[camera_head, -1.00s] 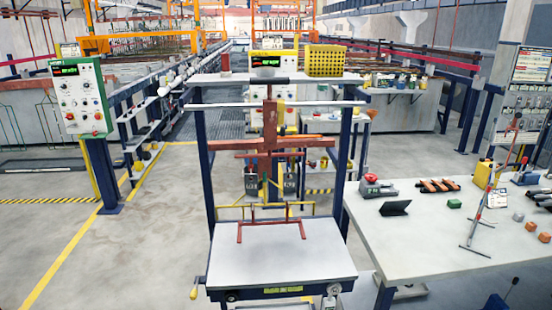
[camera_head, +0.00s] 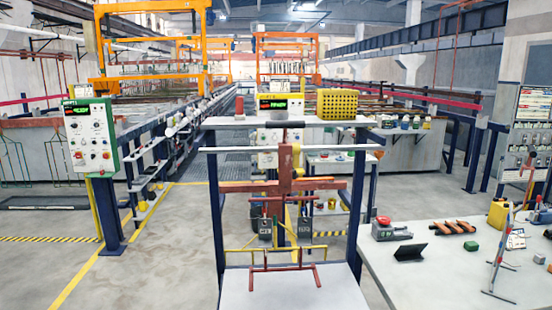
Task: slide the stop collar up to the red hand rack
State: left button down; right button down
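A red rack (camera_head: 285,172) hangs at the middle of the white horizontal bar (camera_head: 225,150) on the dark blue frame, with a black grip (camera_head: 285,124) above the bar. A small yellow piece (camera_head: 297,156) shows beside the rack's upright, just under the bar; I cannot tell whether it is the stop collar. No other part is clearly a stop collar. A smaller thin red rack (camera_head: 284,270) stands on the pale worktop (camera_head: 240,292) below. Neither of my grippers is in view.
A grey table (camera_head: 400,285) at the right holds a red-topped device (camera_head: 386,230), a black stand (camera_head: 410,253) and several small parts. A control box (camera_head: 285,103) and a yellow perforated box (camera_head: 337,104) sit on the top shelf. Floor left of the frame is clear.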

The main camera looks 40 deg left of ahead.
aim_at(296, 161)
jog(key=k+j+z, duration=0.1)
jog(key=j, duration=0.3)
jog(key=k+j+z, duration=0.1)
jog(key=j, duration=0.25)
jog(key=k+j+z, duration=0.1)
jog(key=j, duration=0.3)
jog(key=k+j, duration=0.2)
jog(key=j, duration=0.15)
jog(key=k+j+z, duration=0.15)
jog(key=j, duration=0.2)
jog(key=j+z, duration=0.15)
jog(key=j, duration=0.3)
jog(key=k+j+z, duration=0.2)
jog(key=j, duration=0.2)
jog(key=j+z, duration=0.15)
jog(key=j, duration=0.25)
jog(key=k+j+z, duration=0.15)
jog(key=j, duration=0.25)
jog(key=k+j+z, duration=0.2)
jog(key=j, duration=0.2)
jog(key=i+j+z, duration=0.1)
jog(key=j+z, duration=0.2)
jog(key=j, duration=0.7)
jog(key=j+z, duration=0.25)
jog(key=j, duration=1.05)
jog(key=i+z, duration=0.05)
